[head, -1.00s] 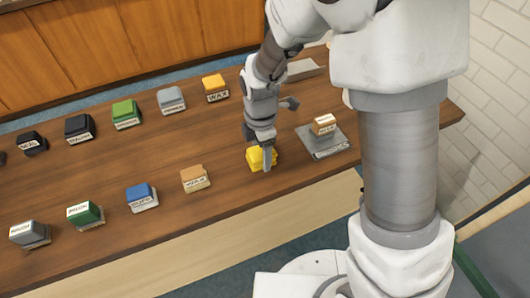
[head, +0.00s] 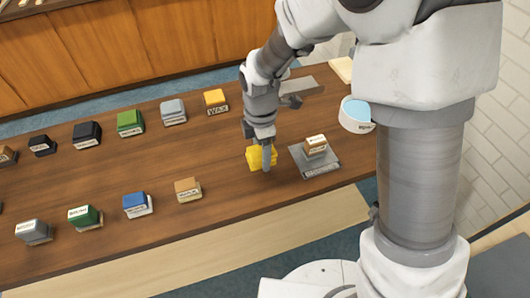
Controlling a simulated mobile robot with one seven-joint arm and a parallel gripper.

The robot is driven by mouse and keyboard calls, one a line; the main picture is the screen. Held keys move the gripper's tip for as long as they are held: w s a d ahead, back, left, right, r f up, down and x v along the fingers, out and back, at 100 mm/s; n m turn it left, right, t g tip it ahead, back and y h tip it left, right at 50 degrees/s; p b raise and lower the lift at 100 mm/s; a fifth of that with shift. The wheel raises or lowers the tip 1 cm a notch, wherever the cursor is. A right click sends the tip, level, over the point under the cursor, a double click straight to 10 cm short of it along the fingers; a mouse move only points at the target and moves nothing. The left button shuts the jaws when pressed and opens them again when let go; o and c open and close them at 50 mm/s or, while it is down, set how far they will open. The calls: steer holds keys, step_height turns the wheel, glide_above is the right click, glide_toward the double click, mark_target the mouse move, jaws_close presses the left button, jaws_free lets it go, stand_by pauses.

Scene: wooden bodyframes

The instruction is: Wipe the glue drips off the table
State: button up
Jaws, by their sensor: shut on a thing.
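My gripper (head: 264,158) is shut on a yellow sponge-like block (head: 254,158) at the right part of the wooden table (head: 120,200). The yellow block is at the table surface; I cannot tell whether it presses on it. The fingers hide part of the block. I cannot make out any glue drips on the table from here.
Several labelled blocks stand in two rows to the left, among them a yellow-orange one (head: 215,101) and a tan one (head: 187,189). A grey plate (head: 322,169) bearing a small block (head: 315,146) is close right. A blue-topped white container (head: 355,115) stands behind.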

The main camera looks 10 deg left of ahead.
steer(key=shift+r+p, duration=0.45)
steer(key=shift+r, duration=0.5)
